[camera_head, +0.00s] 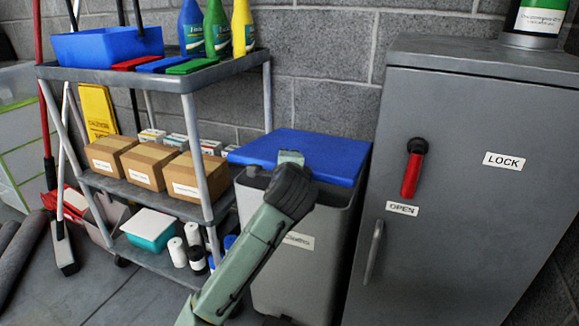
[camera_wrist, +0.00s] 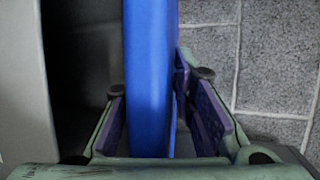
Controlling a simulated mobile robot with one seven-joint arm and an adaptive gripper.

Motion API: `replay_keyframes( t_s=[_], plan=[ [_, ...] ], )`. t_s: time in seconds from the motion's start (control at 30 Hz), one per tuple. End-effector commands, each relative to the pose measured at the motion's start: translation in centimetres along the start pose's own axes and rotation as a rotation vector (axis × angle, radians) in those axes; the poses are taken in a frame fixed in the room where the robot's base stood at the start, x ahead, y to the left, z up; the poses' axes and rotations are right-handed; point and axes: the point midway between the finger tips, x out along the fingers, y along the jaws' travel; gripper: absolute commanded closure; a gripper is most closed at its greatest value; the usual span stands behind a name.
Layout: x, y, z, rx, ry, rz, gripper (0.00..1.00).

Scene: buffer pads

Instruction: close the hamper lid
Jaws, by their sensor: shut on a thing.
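The hamper (camera_head: 305,255) is a grey bin with a label on its front, standing between the shelf cart and the grey cabinet. Its blue lid (camera_head: 325,153) sits over the top, with a gap between lid and front rim. My gripper (camera_head: 290,158) is at the lid's front edge and hides part of the rim. In the wrist view the blue lid (camera_wrist: 150,60) runs between the fingers of my gripper (camera_wrist: 155,105), which is shut on it. The dark inside of the hamper (camera_wrist: 80,60) shows to the left of the lid.
The shelf cart (camera_head: 140,190) stands close on the left, holding cardboard boxes (camera_head: 185,175), bottles and a blue tub (camera_head: 108,43). The grey cabinet (camera_head: 465,190), with a red handle (camera_head: 411,172), stands close on the right. A block wall (camera_head: 330,60) is behind.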

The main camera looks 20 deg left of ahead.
Motion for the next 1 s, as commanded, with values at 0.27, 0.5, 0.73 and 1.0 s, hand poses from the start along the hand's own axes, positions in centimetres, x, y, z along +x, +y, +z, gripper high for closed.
replay_keyframes(
  t_s=[0.27, 0.5, 0.73, 1.0],
  plan=[
    [0.4, 2.2, -0.04, -0.019, -0.002, -0.041, 1.0],
    [0.41, 2.24, -0.05, -0.023, -0.002, -0.051, 1.0],
    [0.42, 2.22, -0.06, -0.023, -0.001, -0.051, 1.0],
    [0.36, 2.08, -0.08, -0.024, -0.001, -0.055, 0.61]
  ],
)
